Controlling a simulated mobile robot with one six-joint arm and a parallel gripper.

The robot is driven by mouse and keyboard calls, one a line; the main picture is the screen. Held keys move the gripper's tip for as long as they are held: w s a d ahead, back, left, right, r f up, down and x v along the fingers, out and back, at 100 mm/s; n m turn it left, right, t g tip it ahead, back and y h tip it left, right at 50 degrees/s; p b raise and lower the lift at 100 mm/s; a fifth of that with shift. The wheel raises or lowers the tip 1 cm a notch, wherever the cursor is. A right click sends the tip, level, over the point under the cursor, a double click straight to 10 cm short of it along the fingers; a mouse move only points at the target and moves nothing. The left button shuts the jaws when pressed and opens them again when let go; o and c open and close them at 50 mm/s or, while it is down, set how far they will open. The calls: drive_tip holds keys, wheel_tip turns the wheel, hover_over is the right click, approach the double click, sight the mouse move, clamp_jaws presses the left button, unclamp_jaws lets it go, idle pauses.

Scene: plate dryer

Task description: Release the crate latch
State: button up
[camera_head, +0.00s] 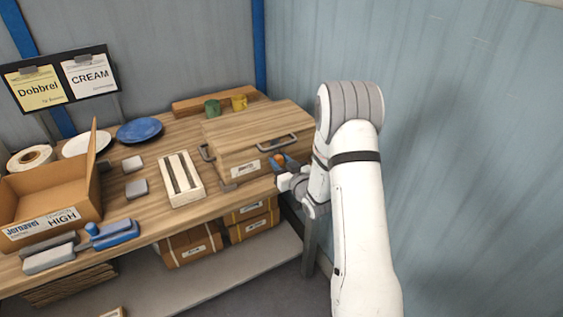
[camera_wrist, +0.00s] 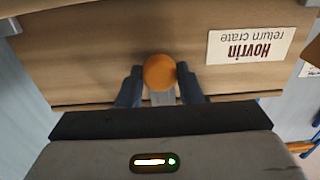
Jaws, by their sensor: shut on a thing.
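The wooden return crate (camera_head: 242,165) stands at the right end of the table, with a lid and metal handles. Its front face and the "Hovrin return crate" label (camera_wrist: 251,46) show upside down in the wrist view. The latch (camera_wrist: 160,72) has a round orange knob on a grey tab at the crate's front; it also shows in the head view (camera_head: 279,158). My gripper (camera_wrist: 160,88) is at the crate's front, its two dark fingers closed on either side of the latch. The fingertips are partly hidden by my wrist in the head view.
A slotted wooden rack (camera_head: 181,180) stands left of the crate. A green mug (camera_head: 212,107) and a yellow mug (camera_head: 239,102) stand behind it. An open cardboard box (camera_head: 45,205) and a blue plate (camera_head: 140,130) are further left. A wall is close on the right.

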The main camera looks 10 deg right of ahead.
drive_tip(key=shift+b, duration=0.3)
drive_tip(key=shift+f+m, duration=0.1)
drive_tip(key=shift+m, duration=0.3)
drive_tip(key=m+b, duration=0.2)
drive_tip(key=b, duration=0.1)
drive_tip(key=shift+f+m+b, duration=0.1)
drive_tip(key=shift+m+b, duration=0.25)
drive_tip(key=shift+m, duration=0.05)
drive_tip(key=m+b, duration=0.3)
drive_tip(key=m, duration=0.2)
drive_tip(key=shift+w+d+b, duration=0.1)
drive_tip(key=shift+d+b, duration=0.05)
drive_tip(key=shift+b, duration=0.2)
drive_tip(key=m+b, duration=0.1)
drive_tip(key=m, duration=0.8)
drive_tip(key=shift+b, duration=0.4)
drive_tip(key=shift+m, duration=0.3)
drive_tip(key=o, duration=0.9)
